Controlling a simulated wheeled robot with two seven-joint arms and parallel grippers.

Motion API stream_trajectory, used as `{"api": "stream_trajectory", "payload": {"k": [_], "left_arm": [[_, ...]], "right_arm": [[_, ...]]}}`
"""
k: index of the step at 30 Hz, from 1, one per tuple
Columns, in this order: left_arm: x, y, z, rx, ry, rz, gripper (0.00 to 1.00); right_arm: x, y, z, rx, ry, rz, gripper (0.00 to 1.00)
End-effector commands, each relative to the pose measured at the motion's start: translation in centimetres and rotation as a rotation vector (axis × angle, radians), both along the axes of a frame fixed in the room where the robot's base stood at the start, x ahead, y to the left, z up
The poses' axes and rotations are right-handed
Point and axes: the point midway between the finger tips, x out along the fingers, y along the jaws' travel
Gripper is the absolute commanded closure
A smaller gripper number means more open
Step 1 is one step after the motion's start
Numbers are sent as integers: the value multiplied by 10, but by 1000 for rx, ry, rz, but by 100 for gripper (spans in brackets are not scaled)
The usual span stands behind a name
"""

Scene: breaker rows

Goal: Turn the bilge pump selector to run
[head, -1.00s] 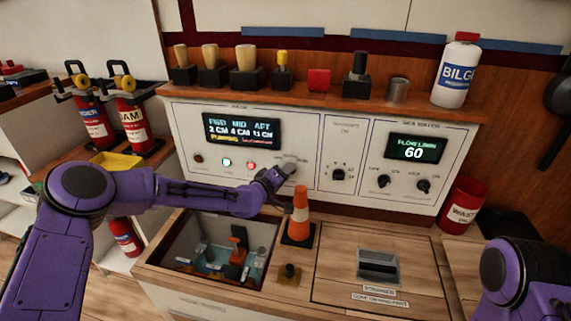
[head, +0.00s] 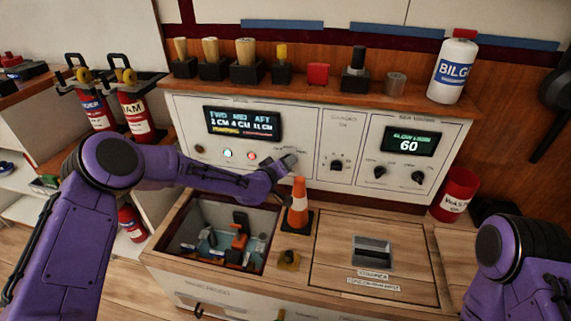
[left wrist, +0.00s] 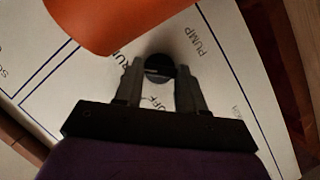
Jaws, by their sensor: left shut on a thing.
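The bilge pump selector, a round dark knob (left wrist: 159,66), sits on the white panel (left wrist: 60,95) between printed labels. The wrist view shows parts of "PUMP", "RUN" and "OFF" around it. My left gripper (left wrist: 160,82) has its two fingers on either side of the knob, shut on it. In the head view the left gripper (head: 284,168) is at the panel's lower middle and largely hides the knob. I cannot tell which label the knob points to. My right gripper is out of view; only part of my right arm shows at the lower right.
An orange cone (head: 299,205) stands on the counter just below the left gripper; it looms close in the wrist view (left wrist: 120,20). An open bin (head: 182,260) is to its left, a flat hatch (head: 330,245) to its right. Indicator lights and a display (head: 242,122) are left of the knob.

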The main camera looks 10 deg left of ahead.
Motion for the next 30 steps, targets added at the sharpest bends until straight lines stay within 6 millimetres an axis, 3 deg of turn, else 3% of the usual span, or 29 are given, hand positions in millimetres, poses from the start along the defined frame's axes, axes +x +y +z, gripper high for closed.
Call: {"api": "stream_trajectory", "payload": {"k": [1,2,4,15,24,30], "left_arm": [[0,0,-1,2,2,-1,91],[0,0,-1,2,2,-1,57],[-1,0,-1,2,2,-1,36],[-6,2,3,0,1,-1,36],[-68,19,22,-1,1,0,36],[-94,27,28,0,1,0,36]], "right_arm": [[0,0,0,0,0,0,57],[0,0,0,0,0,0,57],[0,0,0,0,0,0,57],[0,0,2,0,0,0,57],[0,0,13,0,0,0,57],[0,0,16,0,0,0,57]]}}
